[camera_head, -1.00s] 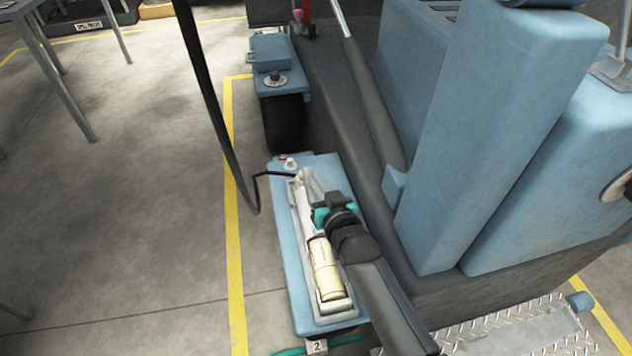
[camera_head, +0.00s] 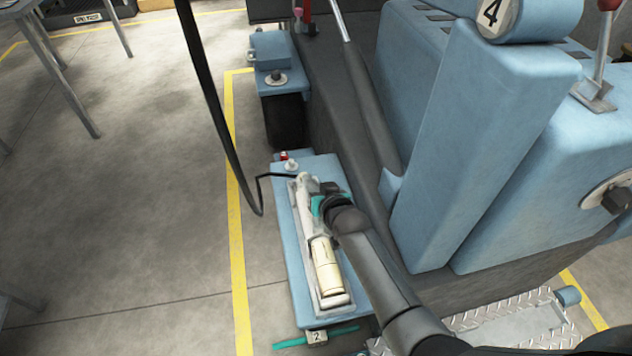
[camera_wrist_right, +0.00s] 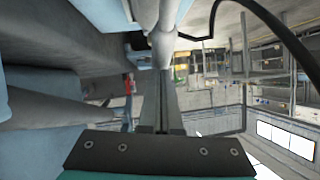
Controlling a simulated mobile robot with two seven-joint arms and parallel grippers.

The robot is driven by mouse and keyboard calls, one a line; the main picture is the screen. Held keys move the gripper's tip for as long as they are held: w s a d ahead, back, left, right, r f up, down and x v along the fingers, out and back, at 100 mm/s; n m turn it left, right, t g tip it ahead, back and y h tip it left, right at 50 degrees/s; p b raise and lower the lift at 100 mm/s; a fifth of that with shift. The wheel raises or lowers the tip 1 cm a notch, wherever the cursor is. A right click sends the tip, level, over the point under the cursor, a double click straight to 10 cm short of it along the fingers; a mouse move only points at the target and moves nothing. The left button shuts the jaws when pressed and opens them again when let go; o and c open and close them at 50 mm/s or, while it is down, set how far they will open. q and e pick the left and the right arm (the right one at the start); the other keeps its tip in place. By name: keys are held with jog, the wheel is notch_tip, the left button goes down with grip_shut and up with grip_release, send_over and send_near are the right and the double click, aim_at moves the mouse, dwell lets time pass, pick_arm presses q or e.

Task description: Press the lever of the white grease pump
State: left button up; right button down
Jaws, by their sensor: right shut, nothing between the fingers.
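The white grease pump (camera_head: 327,275) lies lengthwise on a blue box, with a cream cylinder at its near end and a black hose joined at its far end. My right gripper (camera_head: 315,193) is over the pump's far half, and its dark and teal body hides part of the pump and lever. In the right wrist view the right gripper's fingers (camera_wrist_right: 166,100) are shut and empty. Their tips point at a white pump part (camera_wrist_right: 161,40), close to it; I cannot tell whether they touch. My left gripper is not in view.
The blue box (camera_head: 287,240) stands beside a large blue and grey machine (camera_head: 470,150). A black hose (camera_head: 205,85) hangs left of the pump. A number 2 tag (camera_head: 317,337) is at the box's near end. The floor left of the yellow line is mostly clear.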

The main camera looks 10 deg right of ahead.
jog(key=shift+w+f+g+p, duration=0.3)
jog(key=shift+f+g+p, duration=0.05)
jog(key=shift+g+p, duration=0.15)
jog(key=shift+w+f+g, duration=0.15)
jog(key=shift+f+g, duration=0.1)
jog(key=shift+g, duration=0.05)
jog(key=shift+w+f+g, duration=0.1)
jog(key=shift+f+g, duration=0.2)
jog(key=shift+f, duration=0.05)
jog(key=shift+w+f, duration=0.2)
jog(key=shift+f, duration=0.15)
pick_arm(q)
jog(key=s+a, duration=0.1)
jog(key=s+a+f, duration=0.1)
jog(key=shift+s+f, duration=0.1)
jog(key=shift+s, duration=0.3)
pick_arm(e)
jog(key=shift+f, duration=0.1)
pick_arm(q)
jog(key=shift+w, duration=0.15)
